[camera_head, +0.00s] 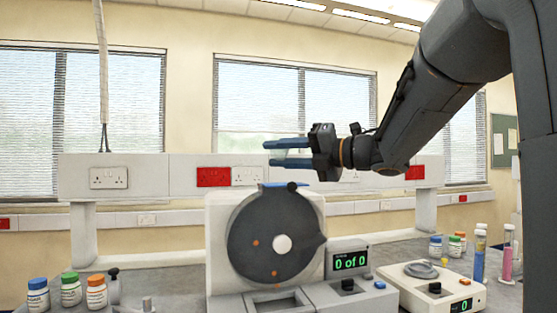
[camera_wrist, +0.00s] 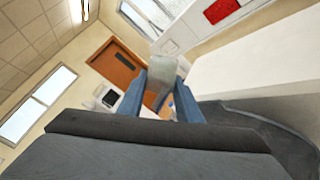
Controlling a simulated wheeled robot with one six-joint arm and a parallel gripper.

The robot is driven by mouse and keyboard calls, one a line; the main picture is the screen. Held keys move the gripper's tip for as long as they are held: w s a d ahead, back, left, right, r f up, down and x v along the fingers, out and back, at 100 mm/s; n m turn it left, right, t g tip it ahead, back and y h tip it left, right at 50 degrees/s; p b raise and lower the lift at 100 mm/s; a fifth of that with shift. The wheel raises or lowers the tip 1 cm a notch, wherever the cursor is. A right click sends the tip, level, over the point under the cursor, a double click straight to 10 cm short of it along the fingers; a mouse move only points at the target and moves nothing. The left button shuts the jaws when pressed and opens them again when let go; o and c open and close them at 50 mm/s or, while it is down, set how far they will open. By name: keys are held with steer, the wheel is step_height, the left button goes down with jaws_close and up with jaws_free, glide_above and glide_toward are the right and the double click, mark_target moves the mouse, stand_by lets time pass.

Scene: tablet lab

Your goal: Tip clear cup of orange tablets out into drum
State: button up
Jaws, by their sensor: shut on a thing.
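My gripper (camera_head: 272,153) is at the height of the windows, above the drum and apart from it. Its two blue fingers are shut on the clear cup (camera_head: 292,154). The cup also shows between the fingers in the wrist view (camera_wrist: 164,74), pale and cloudy; I make out no orange tablets in it. The wrist view is strongly tilted. The dark grey round drum (camera_head: 250,226) stands upright in a white housing, with a blue piece at its top. Several small orange spots show on its face; I cannot tell whether they are tablets.
The counter display (camera_head: 350,262) reads "0 of 0" beside the drum. A white scale (camera_head: 415,290) stands to its right, with tubes and bottles behind. Several labelled bottles (camera_head: 70,290) stand at the left. A hanging cable (camera_head: 101,70) is at the upper left.

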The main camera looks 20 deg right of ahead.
steer(key=shift+s+a+f+n+b, duration=0.15)
steer(key=shift+n+b, duration=0.75)
steer(key=shift+b, duration=0.9)
steer(key=shift+s+a+f+n+b, duration=0.15)
steer(key=shift+n+b, duration=0.75)
steer(key=shift+b, duration=0.9)
steer(key=shift+d+r, duration=0.1)
